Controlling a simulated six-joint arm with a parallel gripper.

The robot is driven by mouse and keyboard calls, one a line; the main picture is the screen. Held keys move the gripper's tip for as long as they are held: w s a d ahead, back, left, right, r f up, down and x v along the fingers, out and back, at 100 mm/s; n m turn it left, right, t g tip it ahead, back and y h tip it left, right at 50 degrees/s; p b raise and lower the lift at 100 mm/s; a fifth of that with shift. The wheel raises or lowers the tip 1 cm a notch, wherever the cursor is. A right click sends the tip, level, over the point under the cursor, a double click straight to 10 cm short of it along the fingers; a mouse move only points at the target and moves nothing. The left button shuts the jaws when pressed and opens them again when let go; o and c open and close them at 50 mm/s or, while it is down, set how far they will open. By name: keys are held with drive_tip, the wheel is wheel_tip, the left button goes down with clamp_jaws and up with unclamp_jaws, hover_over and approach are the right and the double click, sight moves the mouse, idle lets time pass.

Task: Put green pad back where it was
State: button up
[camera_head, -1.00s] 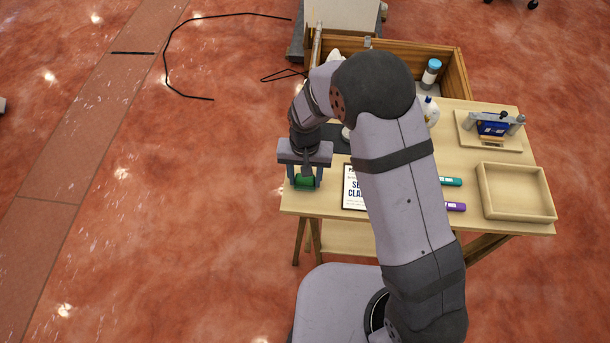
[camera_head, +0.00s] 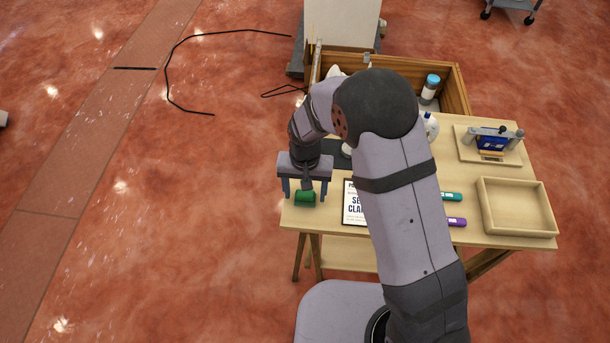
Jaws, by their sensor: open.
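The green pad (camera_head: 305,199) lies on the left front part of the wooden table (camera_head: 292,218), left of a printed sign. My gripper (camera_head: 305,190) is above and slightly behind the pad. Its two blue-grey fingers are spread wide, with nothing between them that I can see. The pad shows in front of and below the fingers. The exact gap between fingers and pad is hard to tell.
The printed sign (camera_head: 353,203) lies just right of the pad, partly behind my arm. A green marker (camera_head: 452,197) and a purple marker (camera_head: 457,222) lie further right. An empty wooden tray (camera_head: 516,207) and a blue device on a board (camera_head: 491,141) are at the right. An open wooden box with a blue-capped bottle (camera_head: 430,88) stands behind.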

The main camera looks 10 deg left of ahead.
sight(306, 193)
wheel_tip(306, 193, up, 11)
drive_tip(key=b, duration=0.1)
drive_tip(key=shift+b, duration=0.3)
drive_tip(key=shift+d+r, duration=0.1)
drive_tip(key=s+d, duration=0.7)
drive_tip(key=d, duration=0.3)
drive_tip(key=s+d, duration=0.7)
drive_tip(key=d, duration=0.3)
drive_tip(key=shift+s, duration=0.2)
drive_tip(key=shift+a, duration=0.1)
wheel_tip(306, 193, up, 3)
drive_tip(key=p, duration=0.3)
drive_tip(key=shift+r, duration=0.15)
